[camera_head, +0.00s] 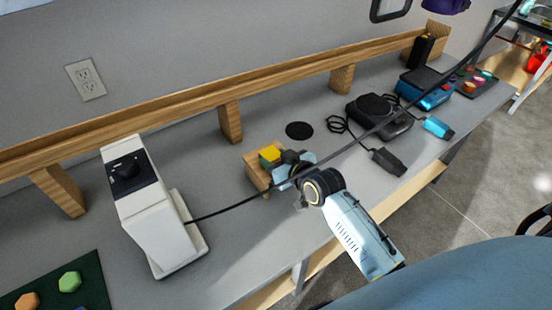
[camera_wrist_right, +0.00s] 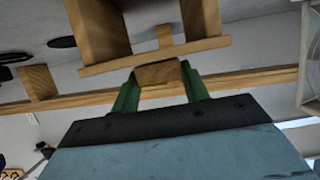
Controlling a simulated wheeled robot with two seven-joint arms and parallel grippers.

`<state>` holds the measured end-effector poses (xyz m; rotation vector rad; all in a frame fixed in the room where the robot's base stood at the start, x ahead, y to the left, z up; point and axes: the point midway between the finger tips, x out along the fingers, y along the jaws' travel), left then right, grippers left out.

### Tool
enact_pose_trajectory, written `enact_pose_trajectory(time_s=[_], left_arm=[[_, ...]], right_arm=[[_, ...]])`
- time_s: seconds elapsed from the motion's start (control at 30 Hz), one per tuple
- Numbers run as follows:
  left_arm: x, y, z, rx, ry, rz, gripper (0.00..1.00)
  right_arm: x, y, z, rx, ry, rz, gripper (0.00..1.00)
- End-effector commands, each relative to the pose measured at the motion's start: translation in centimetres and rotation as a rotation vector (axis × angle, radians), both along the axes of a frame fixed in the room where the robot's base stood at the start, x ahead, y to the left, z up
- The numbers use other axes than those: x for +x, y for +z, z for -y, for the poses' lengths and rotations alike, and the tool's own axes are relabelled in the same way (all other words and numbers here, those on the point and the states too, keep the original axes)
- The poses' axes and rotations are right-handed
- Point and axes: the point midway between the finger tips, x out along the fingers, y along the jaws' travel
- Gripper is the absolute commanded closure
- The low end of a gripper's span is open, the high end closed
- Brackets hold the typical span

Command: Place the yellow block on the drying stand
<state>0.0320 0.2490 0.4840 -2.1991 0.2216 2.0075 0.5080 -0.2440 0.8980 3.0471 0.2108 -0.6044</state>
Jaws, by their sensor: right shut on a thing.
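The yellow block (camera_head: 269,154) is at the tips of my right gripper (camera_head: 280,157), over the small wooden drying stand (camera_head: 256,172). In the right wrist view the block (camera_wrist_right: 158,74) sits between the two green fingers of the right gripper (camera_wrist_right: 160,79), which are shut on it. It looks tan there. The stand's wooden plank and posts (camera_wrist_right: 150,54) are right beyond the block. I cannot tell whether the block touches the stand. The gripper and wrist hide part of the stand in the head view. My left gripper is not in view.
A white machine (camera_head: 150,215) stands left of the stand. A black cable (camera_head: 340,150) crosses the head view in front of my wrist. A black disc (camera_head: 299,130), a black device (camera_head: 380,115) and a blue box (camera_head: 428,92) are to the right. A wooden rail (camera_head: 190,105) runs behind.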

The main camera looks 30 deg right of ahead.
Motion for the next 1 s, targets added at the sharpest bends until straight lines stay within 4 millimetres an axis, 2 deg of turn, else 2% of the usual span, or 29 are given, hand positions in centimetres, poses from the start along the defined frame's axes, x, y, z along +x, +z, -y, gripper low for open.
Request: enact_pose_trajectory(time_s=[0.07,0.1,0.23,0.63,0.77,1.0], left_arm=[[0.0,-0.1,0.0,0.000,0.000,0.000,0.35],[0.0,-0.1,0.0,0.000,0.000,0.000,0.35],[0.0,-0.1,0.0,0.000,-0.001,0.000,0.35],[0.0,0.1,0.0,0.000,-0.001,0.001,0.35],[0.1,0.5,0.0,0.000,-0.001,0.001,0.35],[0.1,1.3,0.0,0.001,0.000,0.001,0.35]], right_arm=[[0.0,-0.3,0.0,-0.001,0.000,-0.001,0.77],[0.0,-0.3,0.0,-0.001,0.000,0.000,0.51],[0.0,-0.2,0.0,-0.001,0.000,0.000,0.34],[-0.4,0.2,0.1,-0.002,-0.001,-0.002,0.33],[-2.2,1.0,0.4,-0.002,0.001,-0.003,0.33],[-6.9,2.9,1.0,-0.002,0.001,-0.003,0.33]])
